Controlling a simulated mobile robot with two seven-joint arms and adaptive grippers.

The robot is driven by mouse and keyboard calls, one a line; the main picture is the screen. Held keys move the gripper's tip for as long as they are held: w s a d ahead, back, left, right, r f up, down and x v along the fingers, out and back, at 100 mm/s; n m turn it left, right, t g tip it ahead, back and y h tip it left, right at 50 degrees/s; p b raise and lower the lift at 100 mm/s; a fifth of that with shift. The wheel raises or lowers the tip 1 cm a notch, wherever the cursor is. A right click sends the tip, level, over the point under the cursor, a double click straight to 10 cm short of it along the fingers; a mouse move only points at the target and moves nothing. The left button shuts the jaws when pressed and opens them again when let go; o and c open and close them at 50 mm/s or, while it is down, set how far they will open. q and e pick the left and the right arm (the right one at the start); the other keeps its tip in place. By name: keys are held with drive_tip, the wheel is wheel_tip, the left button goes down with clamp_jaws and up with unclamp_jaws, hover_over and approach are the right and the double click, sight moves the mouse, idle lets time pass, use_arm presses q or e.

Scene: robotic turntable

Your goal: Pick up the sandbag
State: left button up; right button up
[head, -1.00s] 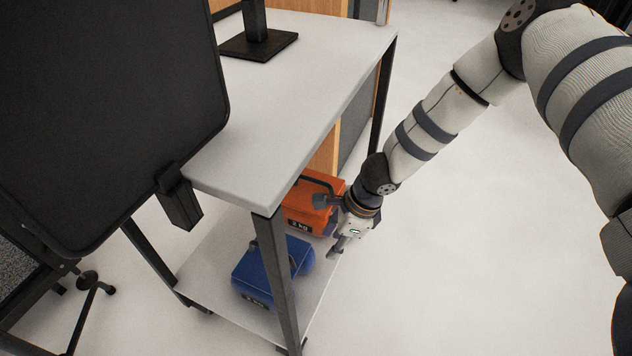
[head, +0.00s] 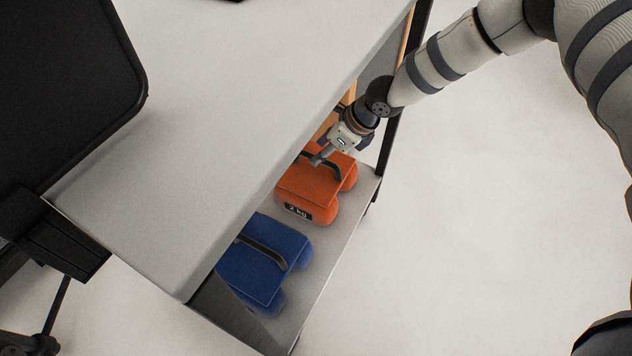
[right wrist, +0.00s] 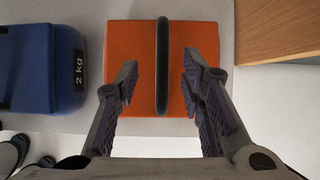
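An orange sandbag (head: 308,192) marked 2 kg lies on the lower shelf of the table, with a dark strap handle on top. A blue sandbag (head: 262,262) lies beside it, nearer the table's front corner. My right gripper (head: 318,158) is over the orange sandbag, under the tabletop edge. In the right wrist view the orange sandbag (right wrist: 134,42) fills the middle, and my open right gripper (right wrist: 158,82) has one finger on each side of the handle (right wrist: 162,65), touching neither side. The blue sandbag (right wrist: 30,65) is at the left there. My left gripper is not in view.
The white tabletop (head: 215,130) overhangs the lower shelf (head: 335,245). Table legs stand at the near corner and beyond the orange sandbag. A wooden panel (right wrist: 275,28) is close to the right. A black screen (head: 60,90) is at left. The floor at right is clear.

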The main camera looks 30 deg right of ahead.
sight(317, 175)
drive_tip(key=x, duration=0.1)
drive_tip(key=b+x, duration=0.1)
drive_tip(key=x, duration=0.1)
drive_tip(key=b+x, duration=0.1)
drive_tip(key=x, duration=0.1)
drive_tip(key=shift+s+d+f, duration=0.15)
drive_tip(key=shift+s+d, duration=0.1)
drive_tip(key=shift+s, duration=0.05)
drive_tip(key=shift+w, duration=0.1)
drive_tip(key=shift+r, duration=0.2)
drive_tip(key=shift+c, duration=0.6)
clamp_jaws()
drive_tip(key=shift+w+r, duration=0.15)
drive_tip(key=shift+r, duration=0.05)
